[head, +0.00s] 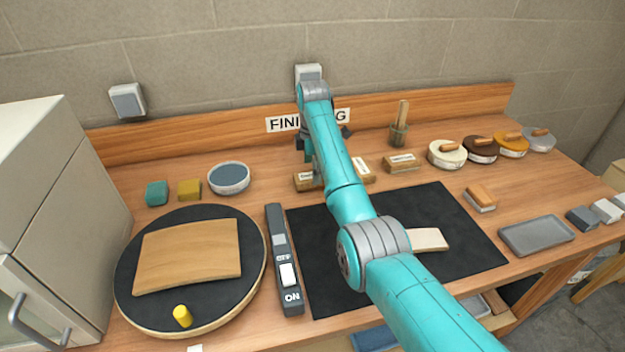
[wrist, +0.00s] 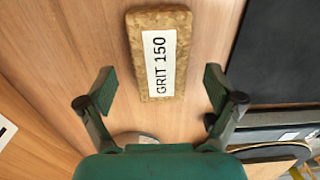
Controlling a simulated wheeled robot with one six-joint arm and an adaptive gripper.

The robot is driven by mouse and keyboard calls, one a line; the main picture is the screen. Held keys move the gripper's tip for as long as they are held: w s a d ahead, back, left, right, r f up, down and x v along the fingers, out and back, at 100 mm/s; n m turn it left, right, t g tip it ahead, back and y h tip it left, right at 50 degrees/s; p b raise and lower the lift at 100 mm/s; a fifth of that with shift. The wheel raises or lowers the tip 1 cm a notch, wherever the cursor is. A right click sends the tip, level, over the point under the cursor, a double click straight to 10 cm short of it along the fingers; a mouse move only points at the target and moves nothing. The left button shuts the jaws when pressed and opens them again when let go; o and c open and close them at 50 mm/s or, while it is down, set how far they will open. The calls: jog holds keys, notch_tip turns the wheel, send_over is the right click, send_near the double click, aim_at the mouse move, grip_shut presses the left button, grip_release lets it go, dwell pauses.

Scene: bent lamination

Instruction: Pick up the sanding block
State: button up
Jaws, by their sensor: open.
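A brown, cork-like sanding block (wrist: 180,20) labelled GRIT 150 lies flat on the wooden bench in the wrist view. In the head view, a small labelled block (head: 304,182) is partly hidden behind my arm; its label is too small to read. My gripper (wrist: 158,83) is open and empty. Its two fingers appear on either side of the block's lower half in the wrist view, with a gap on each side. I cannot tell how high the fingertips are above the bench. In the head view my arm hides most of the gripper.
More labelled blocks (head: 403,163) stand to the right, with a cup (head: 398,136) behind. A black mat (head: 325,275) and a switch bar (head: 274,225) lie nearer. A turntable (head: 250,285) bears a curved wooden panel (head: 188,256). The back ledge (head: 190,142) runs behind the bench.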

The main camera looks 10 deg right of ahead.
notch_tip(320, 180, down, 2)
jog(key=shift+f, duration=0.25)
jog(key=c, duration=1.2)
jog(key=shift+c, duration=0.2)
